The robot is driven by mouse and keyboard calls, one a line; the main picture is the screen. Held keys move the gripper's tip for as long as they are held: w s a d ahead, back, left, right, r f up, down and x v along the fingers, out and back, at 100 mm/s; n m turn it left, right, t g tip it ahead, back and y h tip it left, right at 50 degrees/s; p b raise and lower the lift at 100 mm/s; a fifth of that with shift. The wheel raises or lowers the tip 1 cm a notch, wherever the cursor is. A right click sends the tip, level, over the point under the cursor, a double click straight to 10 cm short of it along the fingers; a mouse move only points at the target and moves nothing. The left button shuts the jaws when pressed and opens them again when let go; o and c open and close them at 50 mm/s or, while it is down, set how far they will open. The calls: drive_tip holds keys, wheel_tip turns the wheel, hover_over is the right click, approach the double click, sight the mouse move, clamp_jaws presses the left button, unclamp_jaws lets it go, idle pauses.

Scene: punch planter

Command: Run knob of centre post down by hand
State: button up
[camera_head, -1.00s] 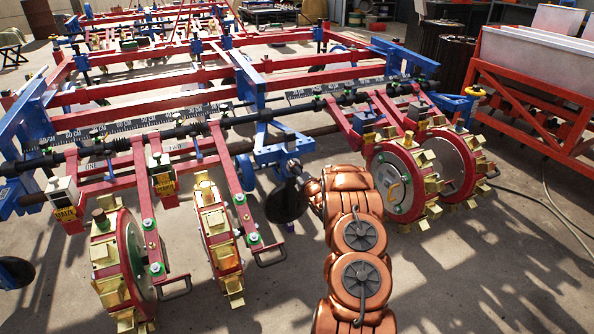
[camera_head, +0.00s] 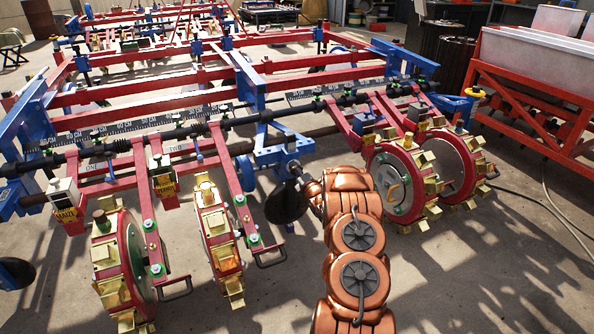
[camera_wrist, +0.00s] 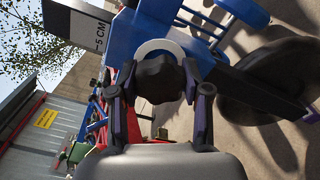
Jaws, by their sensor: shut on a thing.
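In the wrist view, a dark lobed knob (camera_wrist: 158,80) sits between the two fingers of my gripper (camera_wrist: 158,88), which is shut on it. A pale round ring (camera_wrist: 160,45) shows just behind the knob, against the blue post bracket (camera_wrist: 190,42). In the head view, the blue centre post bracket (camera_head: 280,150) stands at the middle of the red planter frame. My copper-coloured arm reaches up to it and hides the knob and my fingers there.
A dark disc (camera_head: 286,203) hangs below the bracket, left of my arm; it also shows in the wrist view (camera_wrist: 275,80). Punch wheels stand on both sides, left (camera_head: 217,235) and right (camera_head: 400,180). A red rack (camera_head: 535,100) stands at right. Open floor lies in front.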

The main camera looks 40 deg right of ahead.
drive_tip(key=m+p, duration=0.2)
drive_tip(key=m, duration=0.1)
drive_tip(key=shift+r, duration=0.15)
drive_tip(key=shift+m+p, duration=0.6)
drive_tip(key=shift+m, duration=0.5)
drive_tip(key=shift+s+f, duration=0.1)
drive_tip(key=shift+f, duration=0.1)
drive_tip(key=o, duration=1.2)
drive_tip(key=shift+c, duration=0.2)
drive_tip(key=v, duration=1.2)
